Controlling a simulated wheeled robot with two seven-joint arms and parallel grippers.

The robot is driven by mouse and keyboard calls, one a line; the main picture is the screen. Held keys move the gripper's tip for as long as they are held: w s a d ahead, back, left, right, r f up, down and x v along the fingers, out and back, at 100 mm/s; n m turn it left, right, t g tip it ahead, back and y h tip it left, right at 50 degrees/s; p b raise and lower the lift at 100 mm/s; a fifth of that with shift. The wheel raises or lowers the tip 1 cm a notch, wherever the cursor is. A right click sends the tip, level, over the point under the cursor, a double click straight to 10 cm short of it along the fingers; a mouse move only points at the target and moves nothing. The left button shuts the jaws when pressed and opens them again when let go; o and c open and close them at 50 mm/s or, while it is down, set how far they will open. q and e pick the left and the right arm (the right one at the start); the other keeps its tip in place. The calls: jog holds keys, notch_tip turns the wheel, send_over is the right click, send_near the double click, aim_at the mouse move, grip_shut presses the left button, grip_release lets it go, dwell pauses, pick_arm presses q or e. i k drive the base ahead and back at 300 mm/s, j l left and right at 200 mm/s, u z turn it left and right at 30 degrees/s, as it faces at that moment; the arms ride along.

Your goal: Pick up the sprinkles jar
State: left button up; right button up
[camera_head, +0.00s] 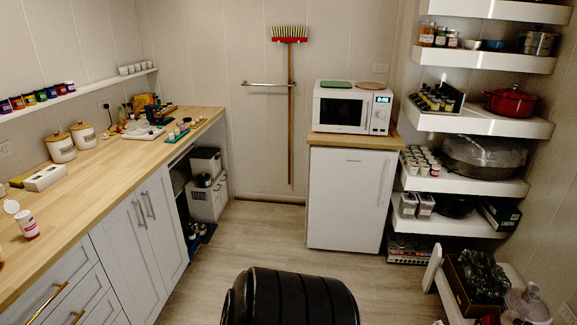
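A small jar (28,225) with a pale lid and a red and white label stands on the wooden counter (85,185) at the left, near its front edge. It may be the sprinkles jar, but its label is too small to read. Other small jars (440,40) stand on the top right shelves, and I cannot tell their contents. Neither of my grippers shows in the head view.
Loaded shelves (480,121) line the right wall. The middle floor (265,235) is clear.

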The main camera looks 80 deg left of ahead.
aim_at(24, 219)
jog(key=u, duration=4.45)
